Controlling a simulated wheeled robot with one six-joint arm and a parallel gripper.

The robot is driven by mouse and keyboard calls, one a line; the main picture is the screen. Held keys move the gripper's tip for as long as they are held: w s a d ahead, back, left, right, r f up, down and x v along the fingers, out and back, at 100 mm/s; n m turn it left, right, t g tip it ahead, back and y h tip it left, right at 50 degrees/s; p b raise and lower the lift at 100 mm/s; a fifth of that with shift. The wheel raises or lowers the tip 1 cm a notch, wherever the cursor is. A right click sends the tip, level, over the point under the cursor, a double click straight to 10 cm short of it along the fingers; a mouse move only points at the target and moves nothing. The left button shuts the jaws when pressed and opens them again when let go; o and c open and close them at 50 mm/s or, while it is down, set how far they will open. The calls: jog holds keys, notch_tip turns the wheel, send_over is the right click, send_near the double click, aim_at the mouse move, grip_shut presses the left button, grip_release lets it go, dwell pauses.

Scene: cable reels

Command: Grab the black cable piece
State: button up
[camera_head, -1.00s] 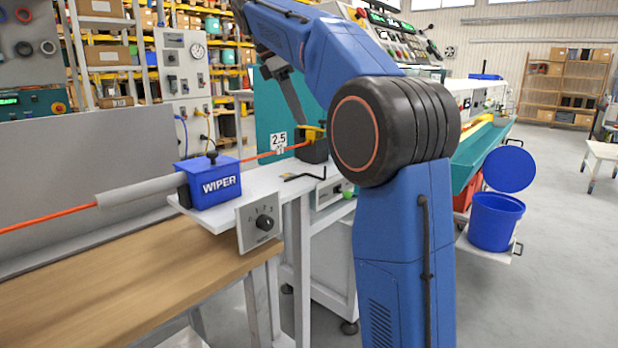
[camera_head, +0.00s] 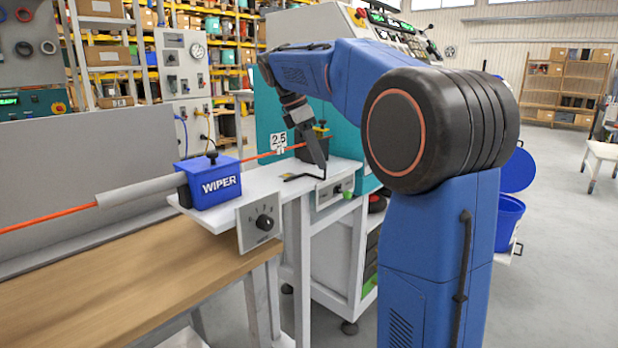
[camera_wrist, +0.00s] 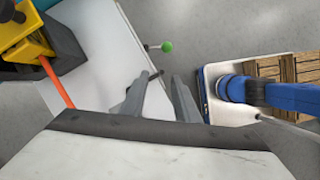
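A thin black bent piece (camera_head: 300,177), which looks like the black cable piece, lies on the white bench top (camera_head: 262,186) near its front edge. My gripper (camera_head: 318,160) is above the bench just behind and right of this piece, pointing down. In the wrist view the two grey fingers (camera_wrist: 163,80) stand apart with nothing held between them. A small dark end (camera_wrist: 156,75) shows by the left fingertip; I cannot tell if it is the piece. The rest there is hidden.
The blue wiper box (camera_head: 212,182) stands to the left, with an orange cable (camera_head: 262,156) running to a black and yellow unit (camera_wrist: 42,42). A green knob (camera_wrist: 167,47) sticks out at the bench edge. A blue bin (camera_head: 508,222) stands right.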

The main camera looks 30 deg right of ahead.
jog(key=shift+x, duration=1.7)
jog(key=shift+s+d, duration=0.1)
jog(key=shift+s, duration=0.05)
grip_shut()
jog(key=shift+r, duration=0.1)
